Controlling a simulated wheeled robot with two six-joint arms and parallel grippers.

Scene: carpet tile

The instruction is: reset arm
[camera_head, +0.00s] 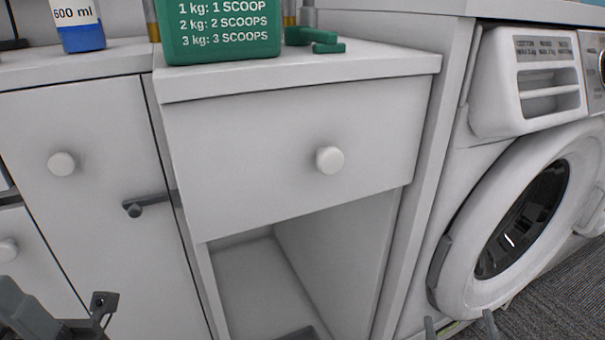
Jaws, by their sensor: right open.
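My right gripper (460,327) shows at the bottom edge, right of centre. Only its two grey fingertips are in view, spread apart with nothing between them. They are in front of the lower part of the washing machine (455,215). Part of my left arm shows in the bottom left corner, in front of the white cabinets. The left gripper's fingertips do not show.
A white drawer (260,150) with a round knob is shut above an open compartment (255,285). A green container (220,30) and a blue-white bottle (80,25) stand on the counter. A dark bar (150,204) sticks out by the left cabinet door. Carpet (565,285) lies right.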

